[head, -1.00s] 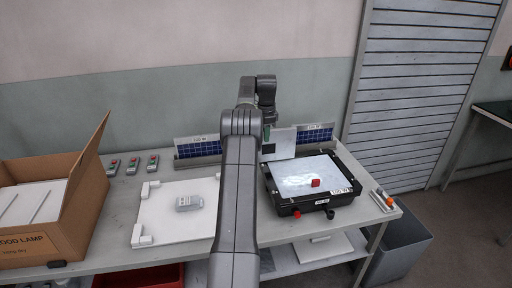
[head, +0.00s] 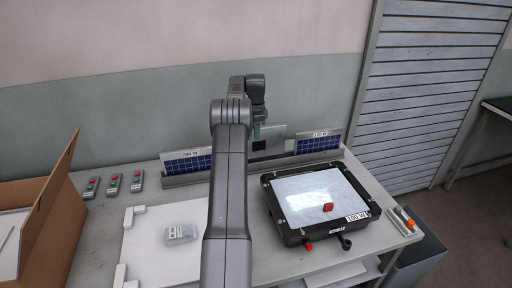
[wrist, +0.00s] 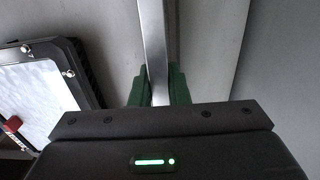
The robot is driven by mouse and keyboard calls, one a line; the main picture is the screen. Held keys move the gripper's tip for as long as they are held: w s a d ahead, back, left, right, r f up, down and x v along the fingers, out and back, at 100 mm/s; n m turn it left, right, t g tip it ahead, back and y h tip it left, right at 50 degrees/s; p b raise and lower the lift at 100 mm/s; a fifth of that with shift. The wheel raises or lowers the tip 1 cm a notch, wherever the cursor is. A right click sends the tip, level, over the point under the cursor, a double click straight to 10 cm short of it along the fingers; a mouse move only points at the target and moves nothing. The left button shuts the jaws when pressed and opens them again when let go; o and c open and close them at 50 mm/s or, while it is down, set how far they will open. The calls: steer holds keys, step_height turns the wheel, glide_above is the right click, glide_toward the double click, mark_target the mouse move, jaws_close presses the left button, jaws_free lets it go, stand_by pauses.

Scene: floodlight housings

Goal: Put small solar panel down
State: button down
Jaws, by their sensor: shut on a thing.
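My gripper (head: 257,131) is shut on a small solar panel (head: 276,138), whose plain grey face shows in the head view. In the wrist view the panel (wrist: 156,45) is a thin pale strip seen edge-on between the green fingers (wrist: 158,88). The panel is upright at the long grey rack (head: 240,170) along the back of the bench, between a panel labelled 200 W (head: 188,163) and one labelled 100 W (head: 318,143). I cannot tell whether its lower edge touches the rack. My arm hides part of the rack.
A black floodlight housing (head: 292,232) with a pale front and a red block (head: 328,207) lies in front of the rack. A white fixture plate (head: 150,250) holds a small grey part (head: 181,233). An open carton (head: 40,215) stands at left, near several button boxes (head: 114,184).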

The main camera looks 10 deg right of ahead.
glide_above(256, 157)
steer(key=w, duration=0.1)
steer(key=shift+d+f+p, duration=0.15)
steer(key=shift+f+p, duration=0.25)
steer(key=shift+f, duration=2.3)
steer(key=c, duration=1.8)
jaws_free()
steer(key=shift+f, duration=0.15)
steer(key=o, duration=0.4)
steer(key=shift+s, duration=0.1)
step_height(256, 157, up, 12)
steer(key=shift+r+b, duration=0.15)
steer(key=shift+b, duration=0.25)
